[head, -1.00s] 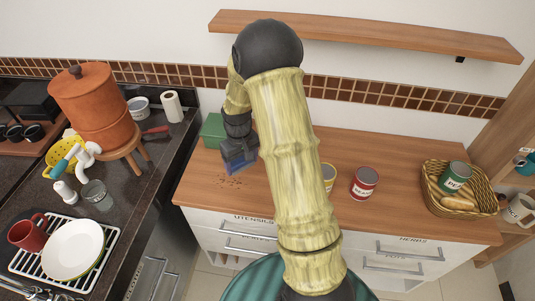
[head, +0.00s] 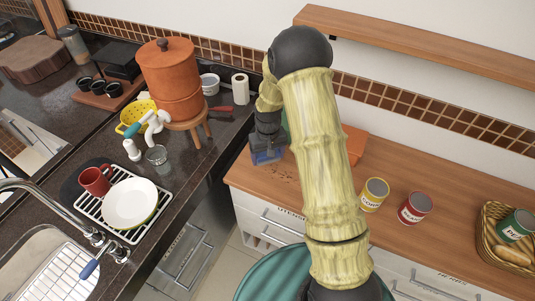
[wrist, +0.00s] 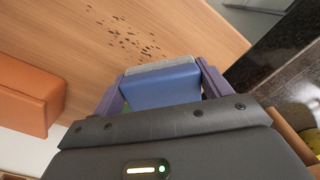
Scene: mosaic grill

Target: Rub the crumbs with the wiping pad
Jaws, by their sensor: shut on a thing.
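Dark crumbs (wrist: 128,36) lie scattered on the wooden counter; in the head view they are a faint patch (head: 285,173). My gripper (head: 268,153) is shut on the blue wiping pad (wrist: 160,88), which has a grey layer along its far edge. In the wrist view the purple fingers hold the pad at its two sides. The pad is beside the crumbs, near the counter's left end, and does not cover the visible ones. I cannot tell whether it touches the counter. My arm hides part of the counter.
An orange box (wrist: 28,95) stands behind my arm on the counter. A yellow can (head: 374,196), a red can (head: 415,208) and a basket (head: 489,238) are to the right. A dark counter with an orange pot (head: 170,75) is left, across a corner.

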